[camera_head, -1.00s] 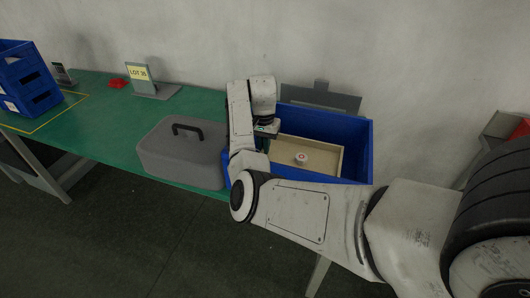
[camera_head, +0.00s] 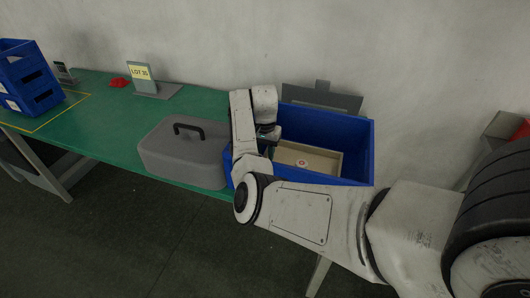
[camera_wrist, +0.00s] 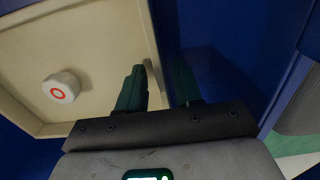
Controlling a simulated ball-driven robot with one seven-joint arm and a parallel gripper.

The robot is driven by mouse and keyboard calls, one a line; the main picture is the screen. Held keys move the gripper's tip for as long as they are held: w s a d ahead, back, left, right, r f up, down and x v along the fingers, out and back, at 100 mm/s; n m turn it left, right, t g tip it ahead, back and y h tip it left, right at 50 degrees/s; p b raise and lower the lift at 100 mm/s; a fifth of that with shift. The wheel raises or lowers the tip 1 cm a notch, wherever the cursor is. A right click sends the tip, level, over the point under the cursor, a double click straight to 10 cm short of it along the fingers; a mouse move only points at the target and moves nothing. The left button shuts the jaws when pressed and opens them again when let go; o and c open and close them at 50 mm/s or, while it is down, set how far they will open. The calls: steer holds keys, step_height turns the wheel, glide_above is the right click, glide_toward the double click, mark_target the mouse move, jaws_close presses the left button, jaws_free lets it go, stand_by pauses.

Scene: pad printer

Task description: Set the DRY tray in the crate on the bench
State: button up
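The pale tan tray (camera_head: 318,157) lies low inside the blue crate (camera_head: 325,124) on the bench, below the crate's rim. No DRY marking is readable on it. A white round piece with a red ring (camera_head: 302,162) sits in the tray. My gripper (camera_head: 267,146) reaches down into the left part of the crate, partly hidden by my arm. In the wrist view, my gripper (camera_wrist: 160,85) has its dark green fingers apart, one inside the tray (camera_wrist: 100,35) and one outside, astride its side wall. A blue gap shows between wall and outer finger.
A grey case with a black handle (camera_head: 185,150) stands just left of the crate. A LOT 30 sign (camera_head: 141,73), a red item (camera_head: 119,83) and blue stacked crates (camera_head: 28,85) are farther left. The green bench top (camera_head: 95,125) is mostly clear between.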

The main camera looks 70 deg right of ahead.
steer(key=shift+r, duration=0.1)
step_height(320, 180, up, 12)
stand_by(0.5)
steer(key=shift+r, duration=0.1)
stand_by(0.4)
